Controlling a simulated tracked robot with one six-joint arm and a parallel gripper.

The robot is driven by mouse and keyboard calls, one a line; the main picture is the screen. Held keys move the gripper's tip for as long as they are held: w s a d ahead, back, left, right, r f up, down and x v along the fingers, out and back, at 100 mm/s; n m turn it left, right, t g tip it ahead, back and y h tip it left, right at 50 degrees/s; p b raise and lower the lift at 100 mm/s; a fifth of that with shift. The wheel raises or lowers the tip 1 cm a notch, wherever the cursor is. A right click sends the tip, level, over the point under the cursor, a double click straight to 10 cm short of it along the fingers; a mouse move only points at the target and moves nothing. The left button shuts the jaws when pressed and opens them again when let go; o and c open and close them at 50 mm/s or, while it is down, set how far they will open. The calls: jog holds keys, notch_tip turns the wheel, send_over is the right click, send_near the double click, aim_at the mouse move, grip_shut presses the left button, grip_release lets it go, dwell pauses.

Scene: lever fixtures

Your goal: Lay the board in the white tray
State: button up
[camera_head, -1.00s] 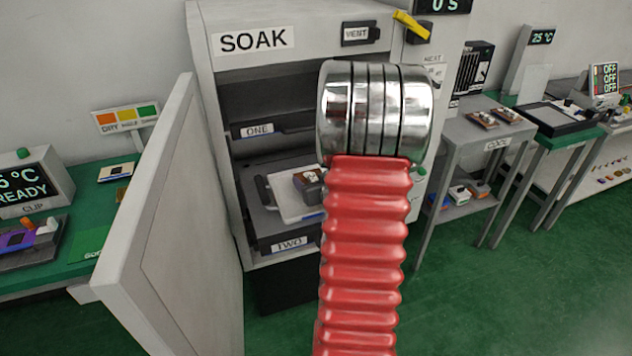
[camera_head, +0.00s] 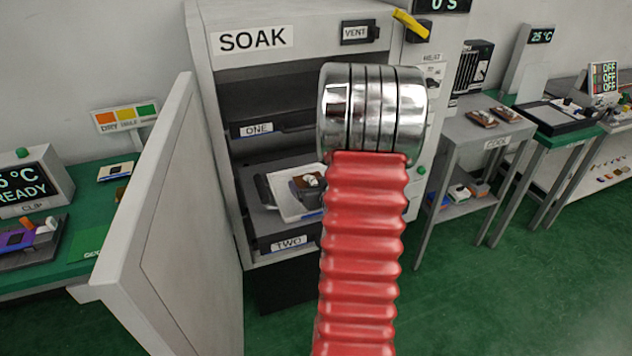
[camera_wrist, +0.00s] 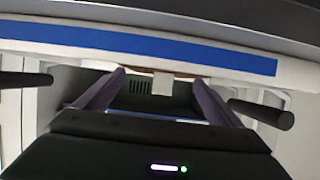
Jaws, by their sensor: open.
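The white tray (camera_head: 286,208) rests on the shelf marked TWO inside the open SOAK cabinet. The brown board (camera_head: 301,189), with a pale part on top, appears to lie in the tray; my arm hides its right side. My gripper is hidden behind my red arm in the head view. In the wrist view my gripper (camera_wrist: 160,82) is open, its two fingers apart. A small pale block and a thin brown strip show beyond the fingertips; I cannot tell if the strip is the board's edge.
The cabinet door (camera_head: 160,215) stands open at left. Shelf ONE (camera_head: 258,129) is above the tray. A white band with a blue strip (camera_wrist: 140,42) crosses the wrist view close by. A grey side table (camera_head: 488,128) stands at right. Green floor is clear at lower right.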

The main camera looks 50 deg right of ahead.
jog(key=shift+r, duration=0.15)
jog(key=shift+s+a+r, duration=0.1)
jog(key=shift+s, duration=0.15)
jog(key=v, duration=1.1)
jog(key=shift+s+a, duration=0.1)
jog(key=shift+s, duration=0.1)
dwell(0.5)
